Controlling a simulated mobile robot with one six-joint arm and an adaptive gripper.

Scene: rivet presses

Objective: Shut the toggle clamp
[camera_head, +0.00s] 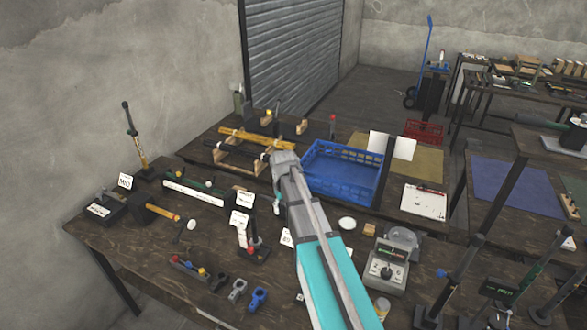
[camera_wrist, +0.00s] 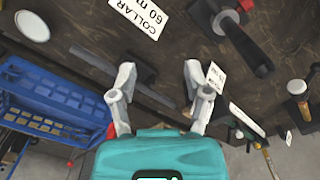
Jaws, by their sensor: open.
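What looks like the toggle clamp (camera_head: 257,252) stands on the near workbench, just left of my arm in the head view. It has a dark base, an upright black handle and a red-tipped pale post beside it. In the head view my arm mostly hides the gripper (camera_head: 277,205).
A blue crate (camera_head: 343,190) lies behind and right of my arm. A white label (camera_wrist: 137,17) reading COLLAR stands near the clamp. A hammer (camera_head: 160,211), a scale (camera_head: 387,270), a white dish (camera_head: 347,223) and small clips (camera_head: 237,290) surround the area.

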